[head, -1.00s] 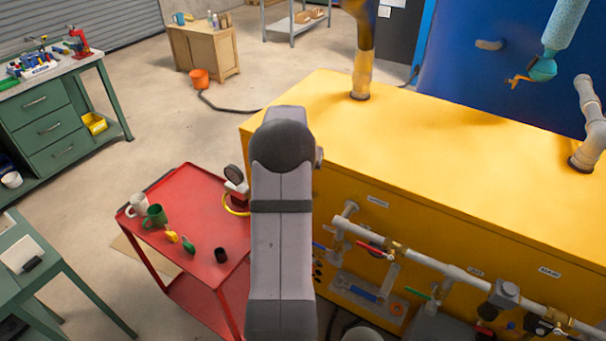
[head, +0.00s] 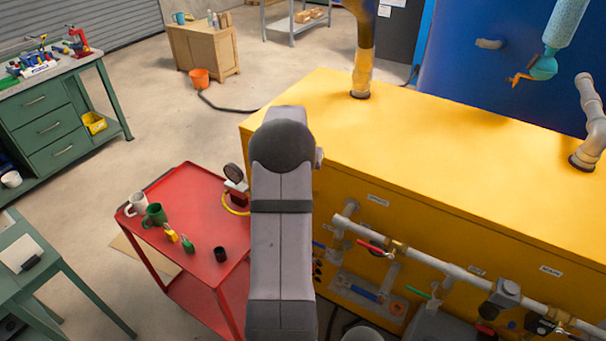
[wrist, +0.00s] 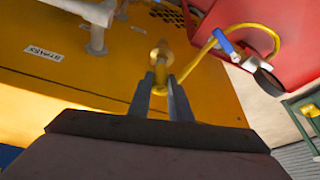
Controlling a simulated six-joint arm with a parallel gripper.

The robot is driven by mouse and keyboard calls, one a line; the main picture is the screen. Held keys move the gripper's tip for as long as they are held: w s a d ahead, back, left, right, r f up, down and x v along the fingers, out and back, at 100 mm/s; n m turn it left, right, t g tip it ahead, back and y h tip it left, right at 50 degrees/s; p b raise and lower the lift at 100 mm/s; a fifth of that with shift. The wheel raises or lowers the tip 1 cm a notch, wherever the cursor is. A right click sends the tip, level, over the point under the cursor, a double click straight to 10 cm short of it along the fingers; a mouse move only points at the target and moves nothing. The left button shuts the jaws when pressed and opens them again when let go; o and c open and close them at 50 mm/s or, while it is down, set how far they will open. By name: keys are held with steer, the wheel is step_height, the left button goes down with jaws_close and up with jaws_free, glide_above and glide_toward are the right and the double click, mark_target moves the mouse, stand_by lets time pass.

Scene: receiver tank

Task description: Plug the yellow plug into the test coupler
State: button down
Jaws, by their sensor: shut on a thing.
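In the wrist view my gripper (wrist: 161,94) is shut on the yellow plug (wrist: 160,76), which sits between the two grey fingertips. A round brass-coloured fitting (wrist: 161,52) shows just beyond the fingertips, in line with the plug; it may be the test coupler. I cannot tell whether the plug touches it or is inside it. A yellow hose (wrist: 205,50) loops from near the plug to the gauge (wrist: 268,82) on the red cart. In the head view my arm hides the gripper, the plug and the fitting.

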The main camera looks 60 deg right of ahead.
steer(key=shift+f+b, duration=0.4)
steer(key=shift+f, duration=0.1)
stand_by(0.3)
steer(key=c, duration=1.5)
jaws_free()
steer(key=shift+c, duration=0.2)
steer(key=b+v, duration=0.2)
steer(key=v, duration=0.5)
steer(key=shift+r+b, duration=0.15)
steer(key=shift+b, duration=0.15)
